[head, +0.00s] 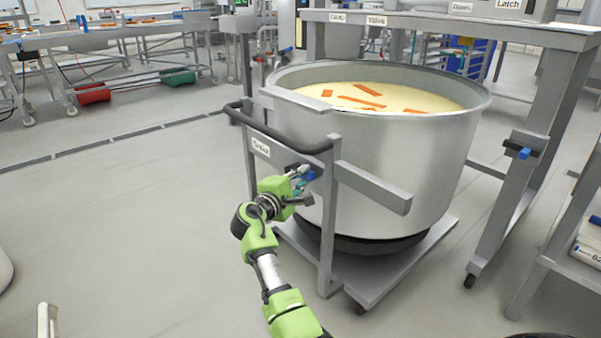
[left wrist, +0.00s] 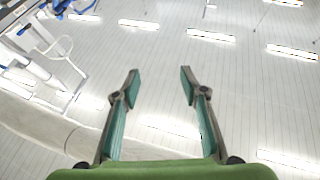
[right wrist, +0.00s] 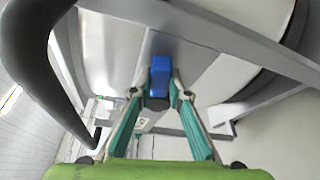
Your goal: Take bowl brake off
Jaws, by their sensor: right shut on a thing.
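A large steel bowl (head: 375,165) filled with pale yellow liquid stands on a wheeled grey cart frame (head: 322,225) with a dark push handle (head: 280,139). My right gripper (head: 303,178) is at the handle end of the cart, below the push handle. In the right wrist view, my right gripper (right wrist: 160,92) is shut on a blue brake handle (right wrist: 159,72), with a fingertip on each side. The handle's lower end is hidden between the fingers. My left gripper (left wrist: 160,80) is open and empty in the left wrist view, away from the bowl.
Orange pieces (head: 369,96) float in the bowl. A grey stand with labelled controls (head: 565,40) rises behind and right of it, with another blue handle (head: 524,153) on its leg. A long table (head: 90,38) stands back left. The floor (head: 120,220) at left is clear.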

